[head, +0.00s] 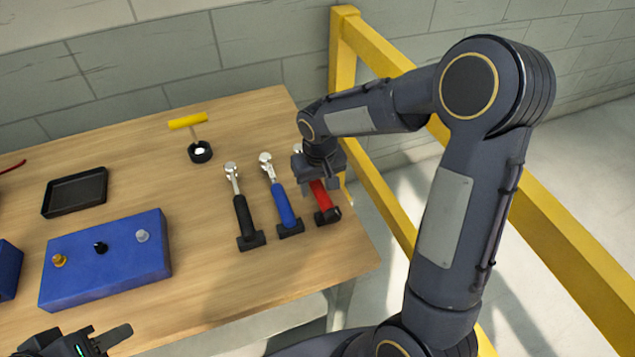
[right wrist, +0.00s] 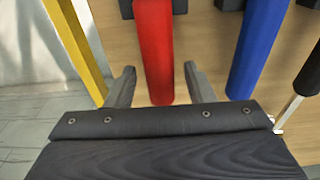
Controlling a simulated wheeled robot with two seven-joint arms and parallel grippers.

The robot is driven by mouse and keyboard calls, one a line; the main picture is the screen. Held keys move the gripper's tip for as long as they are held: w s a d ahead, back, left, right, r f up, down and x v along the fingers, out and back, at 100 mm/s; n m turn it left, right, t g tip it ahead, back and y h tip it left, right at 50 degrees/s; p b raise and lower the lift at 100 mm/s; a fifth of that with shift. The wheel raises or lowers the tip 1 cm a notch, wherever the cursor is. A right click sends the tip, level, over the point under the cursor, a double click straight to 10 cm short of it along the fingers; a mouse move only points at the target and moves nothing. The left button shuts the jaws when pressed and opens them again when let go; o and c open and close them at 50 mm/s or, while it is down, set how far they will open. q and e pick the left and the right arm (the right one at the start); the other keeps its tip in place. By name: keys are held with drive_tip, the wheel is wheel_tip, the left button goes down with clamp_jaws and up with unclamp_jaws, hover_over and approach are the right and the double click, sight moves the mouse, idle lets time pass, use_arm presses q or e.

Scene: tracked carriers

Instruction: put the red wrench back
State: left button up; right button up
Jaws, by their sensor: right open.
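The red wrench (head: 321,197) lies at the right of the wooden table, its handle end at a black holder block (head: 334,214). Its silver head is mostly hidden by my right gripper (head: 319,182). In the right wrist view the red handle (right wrist: 153,45) runs between the two spread fingers of my right gripper (right wrist: 160,85), with a gap on each side. That gripper is open and holds nothing. My left gripper (head: 100,340) is at the lower left corner, partly cut off; its opening is unclear.
A blue-handled wrench (head: 282,205) and a black-handled wrench (head: 243,215) lie left of the red one. A blue box with knobs (head: 120,275), a black tray (head: 75,207) and a yellow T-handled tool (head: 188,121) are further left. A yellow rail (head: 385,190) runs close on the right.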

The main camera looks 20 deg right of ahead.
wheel_tip(320, 180, up, 12)
drive_tip(key=s, duration=0.1)
drive_tip(key=s+a+m+t+y, duration=0.1)
drive_tip(key=s+t+y, duration=0.3)
drive_tip(key=s, duration=1.7)
drive_tip(key=shift+s+a+f, duration=0.15)
drive_tip(key=shift+s+a, duration=0.1)
drive_tip(key=shift+a, duration=0.05)
